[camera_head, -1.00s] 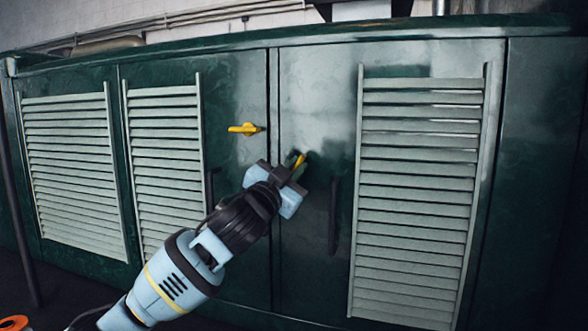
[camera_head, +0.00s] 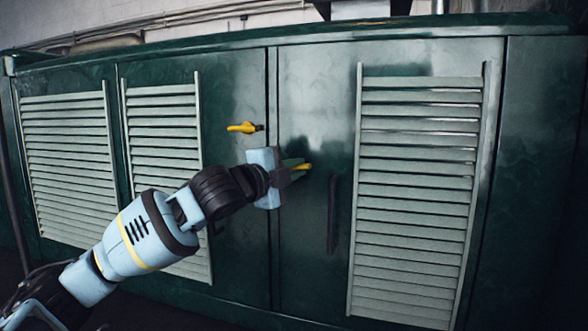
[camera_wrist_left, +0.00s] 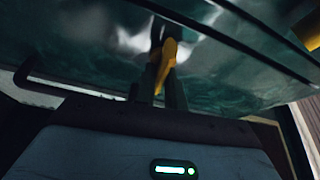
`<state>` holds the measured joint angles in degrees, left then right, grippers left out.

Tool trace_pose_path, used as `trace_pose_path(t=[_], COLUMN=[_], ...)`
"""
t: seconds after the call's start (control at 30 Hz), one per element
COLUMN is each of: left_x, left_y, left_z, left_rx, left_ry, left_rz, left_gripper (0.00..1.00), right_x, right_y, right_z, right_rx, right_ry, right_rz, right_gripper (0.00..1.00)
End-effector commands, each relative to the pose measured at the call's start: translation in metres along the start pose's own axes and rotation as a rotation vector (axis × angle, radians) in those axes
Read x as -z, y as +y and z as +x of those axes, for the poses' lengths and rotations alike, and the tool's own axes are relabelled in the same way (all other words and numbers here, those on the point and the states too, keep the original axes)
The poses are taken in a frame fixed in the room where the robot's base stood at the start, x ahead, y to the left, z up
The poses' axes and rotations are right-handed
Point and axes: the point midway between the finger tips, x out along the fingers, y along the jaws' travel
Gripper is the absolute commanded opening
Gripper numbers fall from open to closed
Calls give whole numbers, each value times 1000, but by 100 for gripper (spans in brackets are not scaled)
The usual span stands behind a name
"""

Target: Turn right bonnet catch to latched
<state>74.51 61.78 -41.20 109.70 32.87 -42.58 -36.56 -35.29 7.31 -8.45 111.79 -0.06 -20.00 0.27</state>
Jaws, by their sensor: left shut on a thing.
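The right bonnet catch (camera_head: 303,167) is a small yellow handle on the right green door, just right of the door seam. It now lies nearly level in the head view. My left gripper (camera_head: 291,170) reaches it from the left and is shut on it; its body partly covers the catch. In the left wrist view the yellow catch (camera_wrist_left: 168,58) shows between the dark fingers (camera_wrist_left: 159,88), close to the shiny door. A second yellow catch (camera_head: 243,128) sits level on the door to the left, above my gripper. My right gripper is not in view.
A dark vertical door handle (camera_head: 333,214) stands just right of and below the catch. Louvred panels (camera_head: 415,190) stand out on the doors on both sides. The door face around the catch is otherwise clear.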

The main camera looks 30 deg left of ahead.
Motion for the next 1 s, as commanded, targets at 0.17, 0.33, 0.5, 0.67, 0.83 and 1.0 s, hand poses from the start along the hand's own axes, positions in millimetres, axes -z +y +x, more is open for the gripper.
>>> trace_pose_path(t=[0.17, 0.33, 0.5, 0.67, 0.83, 1.0], left_x=[0, 0, -1, -1, -1, -1], left_y=[-2, -2, -1, -1, -1, -1], left_z=[0, 0, 0, 0, 0, 0], left_rx=[-29, -47, -55, -56, -56, -56], left_ry=[-1, -2, -3, -3, -3, -3], left_rz=[81, 125, 144, 147, 147, 145], left_gripper=[0, 0, 0, 0, 0, 29], right_x=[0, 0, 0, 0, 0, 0], right_y=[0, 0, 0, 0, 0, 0], right_z=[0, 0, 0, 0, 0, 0], right_rx=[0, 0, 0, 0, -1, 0], right_ry=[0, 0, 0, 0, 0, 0], right_rz=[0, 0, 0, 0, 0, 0], right_gripper=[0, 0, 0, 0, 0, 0])
